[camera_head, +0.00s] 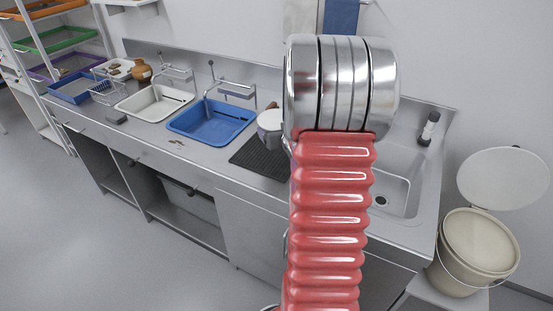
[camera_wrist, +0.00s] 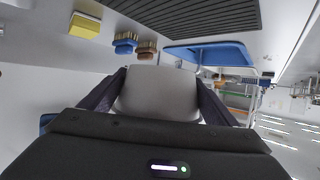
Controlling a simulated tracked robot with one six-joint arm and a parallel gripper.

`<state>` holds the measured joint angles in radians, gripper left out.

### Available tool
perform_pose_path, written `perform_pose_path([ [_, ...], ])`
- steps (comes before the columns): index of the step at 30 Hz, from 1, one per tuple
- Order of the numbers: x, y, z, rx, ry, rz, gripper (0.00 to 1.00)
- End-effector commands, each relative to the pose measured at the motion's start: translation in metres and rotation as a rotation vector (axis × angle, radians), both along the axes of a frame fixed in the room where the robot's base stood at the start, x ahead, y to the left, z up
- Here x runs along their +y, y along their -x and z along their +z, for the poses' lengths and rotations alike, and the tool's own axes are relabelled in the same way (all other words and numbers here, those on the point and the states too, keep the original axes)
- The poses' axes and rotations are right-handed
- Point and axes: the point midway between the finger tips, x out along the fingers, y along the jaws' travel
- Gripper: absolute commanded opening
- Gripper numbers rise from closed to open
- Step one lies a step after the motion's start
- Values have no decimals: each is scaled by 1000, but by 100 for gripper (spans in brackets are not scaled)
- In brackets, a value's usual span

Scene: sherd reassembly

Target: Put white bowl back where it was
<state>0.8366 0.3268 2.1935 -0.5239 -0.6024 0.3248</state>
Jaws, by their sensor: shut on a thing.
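In the wrist view, a smooth, pale grey-white rounded thing, which looks like the white bowl (camera_wrist: 158,94), fills the space between the two dark fingers of my gripper (camera_wrist: 160,82). The fingers touch it on both sides, and its lower part is hidden behind the gripper body. In the head view, my red ribbed arm covers much of the middle counter and hides my gripper. A whitish rounded thing (camera_head: 269,127) shows just left of the arm, by the black ribbed mat (camera_head: 254,157). I cannot tell whether it is the held bowl. The mat also shows in the wrist view (camera_wrist: 200,14).
A blue basin (camera_head: 212,122) and a white basin (camera_head: 153,103) stand left of the mat. A steel sink (camera_head: 397,190) lies right of my arm. Brushes (camera_wrist: 125,45) and a yellow block (camera_wrist: 85,26) show near the mat. A pail (camera_head: 466,255) stands far right.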

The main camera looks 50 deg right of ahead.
Motion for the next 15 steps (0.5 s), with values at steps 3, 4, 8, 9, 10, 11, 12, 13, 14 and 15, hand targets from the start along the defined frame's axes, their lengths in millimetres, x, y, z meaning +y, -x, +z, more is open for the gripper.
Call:
perform_pose_path([
  [3, 0, 0, -3, 0, -1, 0, 56],
  [4, 0, 0, -6, 1, -2, 0, 56],
  [8, 0, 0, -21, 2, -3, 1, 56],
  [9, 0, 0, -28, 3, -4, -1, 56],
  [10, 0, 0, -32, 3, -3, 1, 56],
  [11, 0, 0, -36, 2, -3, 1, 56],
  [12, 0, 0, -43, 2, -4, 0, 56],
  [13, 0, 0, -46, 2, -3, 1, 56],
  [14, 0, 0, -49, 1, -2, 0, 56],
  [15, 0, 0, -54, 2, -2, 0, 56],
])
